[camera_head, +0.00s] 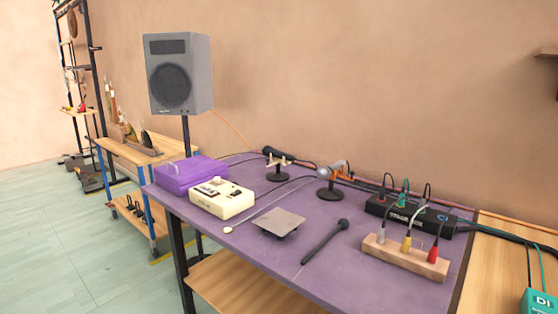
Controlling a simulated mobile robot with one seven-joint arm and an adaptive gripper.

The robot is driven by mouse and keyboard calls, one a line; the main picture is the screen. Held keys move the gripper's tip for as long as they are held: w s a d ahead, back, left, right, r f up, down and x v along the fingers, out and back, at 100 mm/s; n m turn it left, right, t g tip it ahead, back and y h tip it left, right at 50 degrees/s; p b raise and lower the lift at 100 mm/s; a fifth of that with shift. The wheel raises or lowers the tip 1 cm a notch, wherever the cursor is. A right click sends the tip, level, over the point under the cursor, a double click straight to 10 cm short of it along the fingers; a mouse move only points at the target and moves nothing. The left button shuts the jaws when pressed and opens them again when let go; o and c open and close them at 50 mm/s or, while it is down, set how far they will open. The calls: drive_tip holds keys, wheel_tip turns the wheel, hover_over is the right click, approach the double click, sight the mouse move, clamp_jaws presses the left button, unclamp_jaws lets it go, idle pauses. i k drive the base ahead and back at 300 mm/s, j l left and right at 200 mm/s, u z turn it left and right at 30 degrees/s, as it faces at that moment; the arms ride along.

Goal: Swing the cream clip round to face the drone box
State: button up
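A cream clip (280,162) sits on a short black stand with a round base, towards the back of the purple-topped table. A small black microphone-like piece (273,153) is at the clip, pointing to the back left, with a cable leading off. Which way the clip itself faces is too small to tell. A cream box (223,199) with dark controls on top lies at the table's left front. A purple box (190,175) stands behind it to the left. No label tells me which of them is the drone box. My gripper is not in view.
A second stand with an orange and grey clip (334,171) is right of the cream clip. A grey plate (279,221), a black beater-like rod (325,242), a wooden block with plugs (405,257) and a black cable box (410,213) lie on the table (262,257). Cables cross its back.

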sight(276, 160)
drive_tip(key=i+j+z, duration=0.1)
drive_tip(key=i+j, duration=0.15)
drive_tip(key=j, duration=0.15)
drive_tip(key=i+j+z, duration=0.15)
drive_tip(key=j, duration=0.25)
drive_tip(key=i+j+z, duration=0.3)
drive_tip(key=i+j, duration=0.8)
drive_tip(key=i, duration=0.45)
